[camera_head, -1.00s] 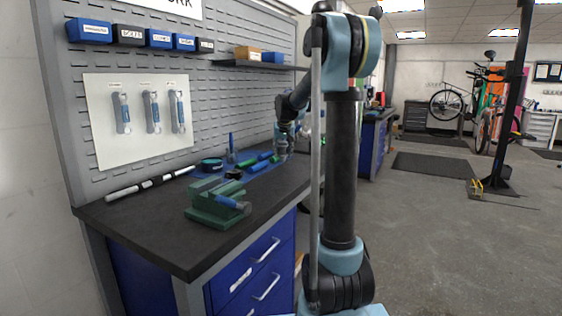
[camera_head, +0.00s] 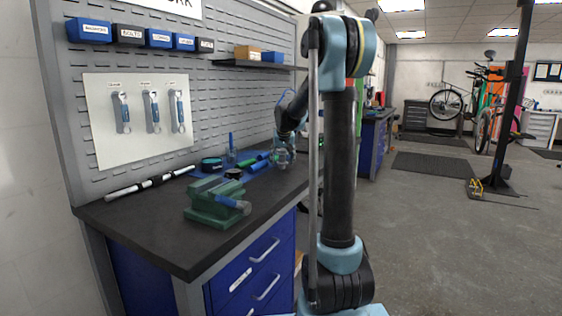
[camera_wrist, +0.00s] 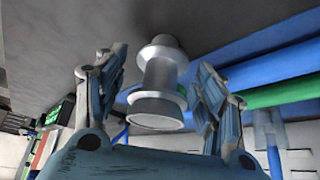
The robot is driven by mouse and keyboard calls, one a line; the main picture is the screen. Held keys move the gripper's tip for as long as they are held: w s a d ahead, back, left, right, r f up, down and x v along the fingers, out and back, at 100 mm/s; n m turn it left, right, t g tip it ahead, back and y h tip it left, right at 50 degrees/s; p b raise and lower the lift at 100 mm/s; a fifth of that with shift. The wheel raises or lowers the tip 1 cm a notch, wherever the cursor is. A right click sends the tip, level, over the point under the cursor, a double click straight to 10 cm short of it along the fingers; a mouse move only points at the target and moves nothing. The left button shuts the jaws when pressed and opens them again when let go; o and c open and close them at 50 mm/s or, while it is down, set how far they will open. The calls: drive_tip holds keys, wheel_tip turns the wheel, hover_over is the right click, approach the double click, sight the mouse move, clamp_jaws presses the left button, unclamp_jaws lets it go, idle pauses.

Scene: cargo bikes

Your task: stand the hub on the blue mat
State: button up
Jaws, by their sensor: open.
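The hub (camera_wrist: 160,75) is a silver, spool-shaped part with wide flanges. In the wrist view it lies between the two spread fingers of my gripper (camera_wrist: 153,92), with a visible gap on each side. A pale round end faces the camera. In the head view my gripper (camera_head: 284,157) is low over the right side of the bench, and I cannot make out the hub clearly there. The blue mat (camera_head: 246,155) lies on the bench left of my gripper, partly covered by tools.
A blue bar (camera_head: 259,167) and a green bar (camera_wrist: 285,91) lie close beside the hub. A green vise (camera_head: 215,203) stands nearer on the dark bench (camera_head: 150,226). A pegboard (camera_head: 240,100) rises behind.

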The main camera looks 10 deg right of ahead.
drive_tip(key=v, duration=1.2)
